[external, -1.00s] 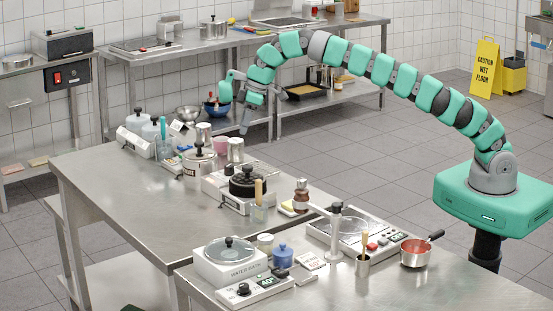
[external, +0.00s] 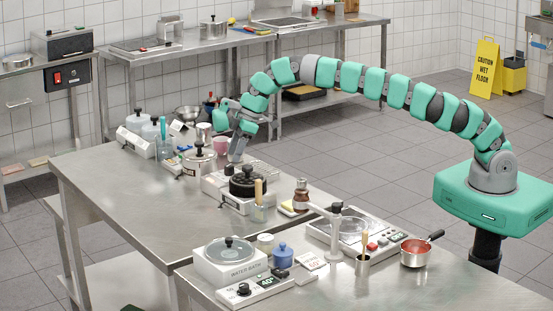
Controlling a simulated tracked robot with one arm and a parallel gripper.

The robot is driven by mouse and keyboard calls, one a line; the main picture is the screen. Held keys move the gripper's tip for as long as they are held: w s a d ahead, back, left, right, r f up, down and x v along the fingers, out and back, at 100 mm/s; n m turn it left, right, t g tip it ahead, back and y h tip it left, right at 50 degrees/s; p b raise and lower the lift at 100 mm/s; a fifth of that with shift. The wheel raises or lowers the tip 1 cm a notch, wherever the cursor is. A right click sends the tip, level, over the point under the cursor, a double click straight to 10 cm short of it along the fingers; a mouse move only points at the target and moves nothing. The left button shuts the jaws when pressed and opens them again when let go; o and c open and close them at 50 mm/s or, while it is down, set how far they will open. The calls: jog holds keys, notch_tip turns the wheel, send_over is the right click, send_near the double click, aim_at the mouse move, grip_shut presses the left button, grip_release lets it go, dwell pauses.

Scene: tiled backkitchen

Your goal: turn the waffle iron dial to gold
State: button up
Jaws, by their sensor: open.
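What looks like the waffle iron (external: 247,180), a round black ribbed top on a pale grey base, stands near the right edge of the back steel table. Its dial and any gold mark are too small to make out. My gripper (external: 237,156) points down just behind and left of the black top, above the table. It is open and I see nothing held in it. One grey finger shows clearly; the other is hard to make out. I cannot tell whether the finger touches anything.
A lidded steel pot (external: 198,160) and a pink cup (external: 221,142) stand close to the gripper. The table's left half (external: 120,200) is bare.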

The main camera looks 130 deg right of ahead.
aim_at(229, 165)
jog(key=shift+p+x, duration=0.3)
jog(key=shift+x, duration=1.7)
jog(key=c, duration=1)
